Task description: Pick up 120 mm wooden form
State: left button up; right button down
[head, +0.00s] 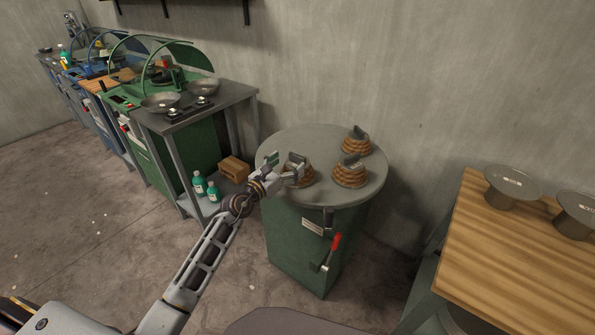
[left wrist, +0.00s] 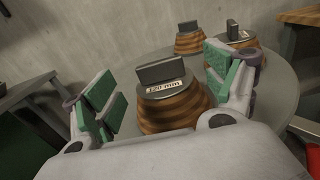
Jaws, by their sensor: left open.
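The 120 mm wooden form (left wrist: 175,112) is a stepped, ringed wooden piece with a grey top, a grey upright block and a "120 mm" label. It stands upright on a round grey table (head: 280,144). In the head view the form (head: 303,180) is partly hidden by my left gripper (head: 284,166). My left gripper is open. In the left wrist view its green-padded fingers (left wrist: 163,84) are on either side of the form's top, with gaps visible between the pads and the block. My right gripper is not in view.
Two similar wooden forms, one at the back (head: 356,145) and one at the right (head: 350,177), share the round table. A red-handled lever (head: 336,242) is on the green cabinet (head: 290,245). A wooden table (head: 520,250) with metal pieces stands at right.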

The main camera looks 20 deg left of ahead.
pick_arm(q)
jog(key=shift+w+d, duration=0.2)
jog(key=shift+w, duration=0.3)
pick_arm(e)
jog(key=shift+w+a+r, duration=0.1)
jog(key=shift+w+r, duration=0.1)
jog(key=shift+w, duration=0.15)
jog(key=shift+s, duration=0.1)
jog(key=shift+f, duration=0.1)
